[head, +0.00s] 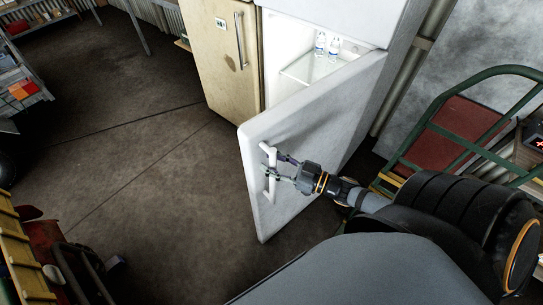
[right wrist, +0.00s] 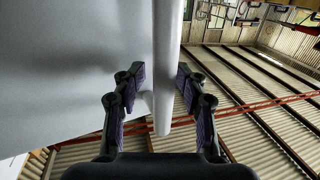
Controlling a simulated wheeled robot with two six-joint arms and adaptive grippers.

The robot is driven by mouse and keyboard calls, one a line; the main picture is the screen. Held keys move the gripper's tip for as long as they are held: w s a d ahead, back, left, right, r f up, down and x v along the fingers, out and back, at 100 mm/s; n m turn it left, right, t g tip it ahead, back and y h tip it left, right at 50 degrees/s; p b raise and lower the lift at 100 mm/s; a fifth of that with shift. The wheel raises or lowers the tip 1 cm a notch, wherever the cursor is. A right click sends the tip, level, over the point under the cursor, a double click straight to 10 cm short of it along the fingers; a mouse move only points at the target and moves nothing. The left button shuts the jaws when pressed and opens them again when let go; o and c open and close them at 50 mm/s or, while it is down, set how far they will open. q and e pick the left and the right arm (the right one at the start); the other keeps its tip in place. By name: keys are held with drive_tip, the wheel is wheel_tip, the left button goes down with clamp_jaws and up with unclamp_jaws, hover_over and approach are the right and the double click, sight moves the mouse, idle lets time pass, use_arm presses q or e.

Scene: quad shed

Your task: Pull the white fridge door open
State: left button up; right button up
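The white fridge door (head: 315,135) stands wide open, swung out toward me, with the lit interior (head: 290,50) visible behind it. A white vertical bar handle (head: 271,190) is on the door near its free edge. My right gripper (head: 272,168) is at the handle, with one finger on each side of the bar. The door panel (right wrist: 75,60) fills the left of that view. My left gripper is not in view.
A beige fridge (head: 222,60) stands left of the white one. Small bottles (head: 326,45) stand on a shelf inside. A green-framed cart (head: 455,125) is close on the right. The floor (head: 130,160) left of the door is clear.

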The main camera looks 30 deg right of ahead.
drive_tip(key=shift+a, duration=0.1)
drive_tip(key=shift+s+f, duration=0.1)
drive_tip(key=shift+s, duration=0.05)
drive_tip(key=v, duration=0.7)
drive_tip(key=shift+d, duration=0.2)
drive_tip(key=shift+s, duration=0.1)
